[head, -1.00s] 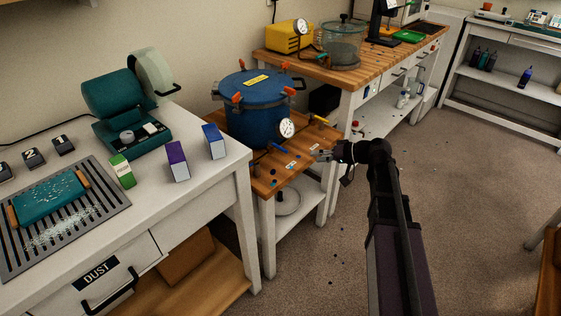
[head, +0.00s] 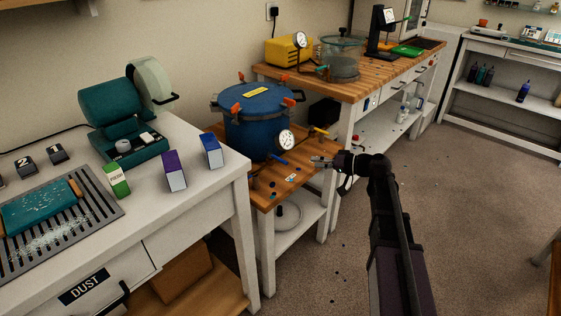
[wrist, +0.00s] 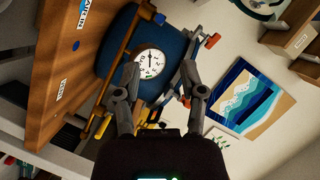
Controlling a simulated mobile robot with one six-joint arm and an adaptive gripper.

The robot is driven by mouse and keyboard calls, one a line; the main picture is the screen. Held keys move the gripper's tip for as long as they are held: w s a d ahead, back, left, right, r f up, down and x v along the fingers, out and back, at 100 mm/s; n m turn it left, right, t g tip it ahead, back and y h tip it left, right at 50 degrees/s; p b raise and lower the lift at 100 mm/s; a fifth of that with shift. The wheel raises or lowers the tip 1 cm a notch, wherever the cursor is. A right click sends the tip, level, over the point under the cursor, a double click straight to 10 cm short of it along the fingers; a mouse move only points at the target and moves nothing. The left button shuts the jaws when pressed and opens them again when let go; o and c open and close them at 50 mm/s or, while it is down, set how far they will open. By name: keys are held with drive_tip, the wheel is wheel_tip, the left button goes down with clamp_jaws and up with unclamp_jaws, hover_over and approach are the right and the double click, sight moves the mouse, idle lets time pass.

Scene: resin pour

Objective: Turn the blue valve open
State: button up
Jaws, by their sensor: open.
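The blue valve (head: 278,160) is a small blue lever on the wooden bench, in front of the blue pressure pot (head: 255,125). A white dial gauge (head: 285,140) sits on the pot's front and also shows between my fingers in the wrist view (wrist: 150,63). A yellow valve (head: 320,131) is further back to the right. My gripper (head: 318,161) is open and empty, to the right of the blue valve and apart from it. In the wrist view my open fingers (wrist: 160,88) spread before the pot. I cannot make out the blue lever clearly there.
A white cabinet (head: 215,192) with a teal machine (head: 120,115) and small boxes stands at left. A taller bench (head: 345,85) with a glass chamber (head: 341,62) stands behind. Orange clamps ring the pot's lid. The floor (head: 455,200) at right is open.

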sight(281, 160)
drive_tip(key=b+x, duration=0.2)
drive_tip(key=x, duration=1.1)
drive_tip(key=shift+b, duration=0.35)
drive_tip(key=shift+a, duration=0.1)
clamp_jaws()
